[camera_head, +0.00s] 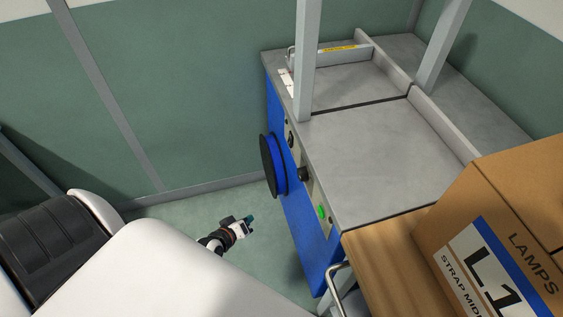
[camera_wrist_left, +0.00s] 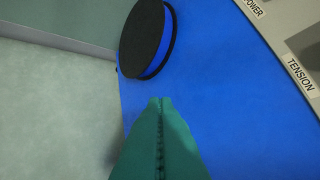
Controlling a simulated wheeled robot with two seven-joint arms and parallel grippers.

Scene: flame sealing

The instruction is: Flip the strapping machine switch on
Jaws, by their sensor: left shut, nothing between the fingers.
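The strapping machine (camera_head: 365,145) has a grey top and a blue side; its blue side (camera_wrist_left: 225,80) also fills much of the left wrist view. On its side panel are dark knobs and a green switch (camera_head: 322,212) near the front corner. In the wrist view the panel edge shows the labels POWER and TENSION; the switch itself is not visible there. My left gripper (camera_head: 250,219) is in front of the machine's blue side, to the left of the green switch and apart from it. Its green fingers (camera_wrist_left: 160,102) are shut and empty. My right gripper is not in view.
A black-and-blue round reel (camera_head: 273,166) sticks out from the machine's side, also seen in the wrist view (camera_wrist_left: 147,40). A cardboard box (camera_head: 500,220) stands on a wooden surface (camera_head: 385,258) at the right. Green wall panels stand behind. Open floor lies left of the machine.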

